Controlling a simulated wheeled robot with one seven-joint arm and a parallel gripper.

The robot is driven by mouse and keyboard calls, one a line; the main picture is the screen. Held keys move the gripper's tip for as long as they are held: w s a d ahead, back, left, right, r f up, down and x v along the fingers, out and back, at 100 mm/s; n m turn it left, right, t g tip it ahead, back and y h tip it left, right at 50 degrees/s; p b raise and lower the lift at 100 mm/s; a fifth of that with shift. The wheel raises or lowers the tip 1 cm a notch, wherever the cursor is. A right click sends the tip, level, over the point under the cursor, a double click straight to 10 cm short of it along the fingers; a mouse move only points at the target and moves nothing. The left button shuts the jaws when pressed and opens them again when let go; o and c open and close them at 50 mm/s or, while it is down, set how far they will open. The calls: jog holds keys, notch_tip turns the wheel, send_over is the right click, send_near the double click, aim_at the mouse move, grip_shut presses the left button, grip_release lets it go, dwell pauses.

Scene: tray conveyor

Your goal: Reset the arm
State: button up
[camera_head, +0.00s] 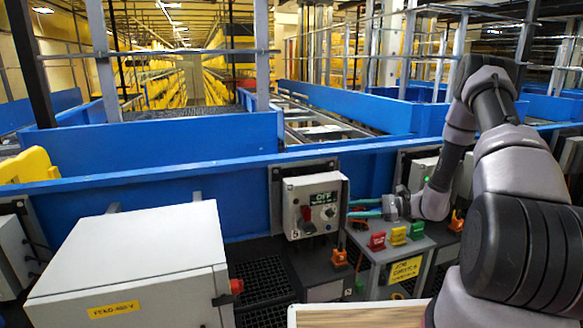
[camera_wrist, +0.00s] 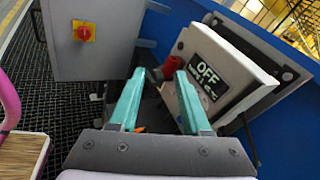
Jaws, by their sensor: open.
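My gripper (camera_head: 365,208) reaches in from the right in the head view, its teal fingers pointing left toward a grey control box (camera_head: 294,190) on the blue conveyor wall. The box has a dark display reading OFF, a red knob and a black knob. In the wrist view my gripper (camera_wrist: 157,85) has its two teal fingers spread apart with nothing held between them. The OFF display (camera_wrist: 207,75) shows just beyond the right finger, and a red knob (camera_wrist: 171,67) appears between and beyond the fingertips. Contact with the box cannot be told.
A small grey stand (camera_head: 378,258) with red, yellow and green pieces and a yellow label is below my gripper. A large pale cabinet (camera_head: 130,255) with a red switch stands at left. The blue wall (camera_head: 160,190) runs behind. A wooden surface (camera_head: 360,318) is at the front.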

jog(key=s+a+r+n+g+h, duration=0.15)
jog(key=s+r+n+h, duration=0.3)
jog(key=r, duration=0.75)
jog(key=s+a+r+n+g+h, duration=0.15)
jog(key=s+r+n+h, duration=0.35)
jog(key=r, duration=0.6)
jog(key=s+d+r+n+t+h, duration=0.1)
jog(key=s+d+r+t+h, duration=0.1)
jog(key=s+r, duration=0.5)
jog(key=s+d+r+n+t+h, duration=0.2)
jog(key=s+d+r+t, duration=0.1)
jog(key=s+r, duration=0.4)
jog(key=s+t, duration=0.1)
jog(key=s, duration=0.1)
jog(key=shift+s+d+r+t, duration=0.2)
jog(key=shift+s+r+t, duration=0.1)
jog(key=shift+s, duration=0.05)
jog(key=shift+n, duration=0.25)
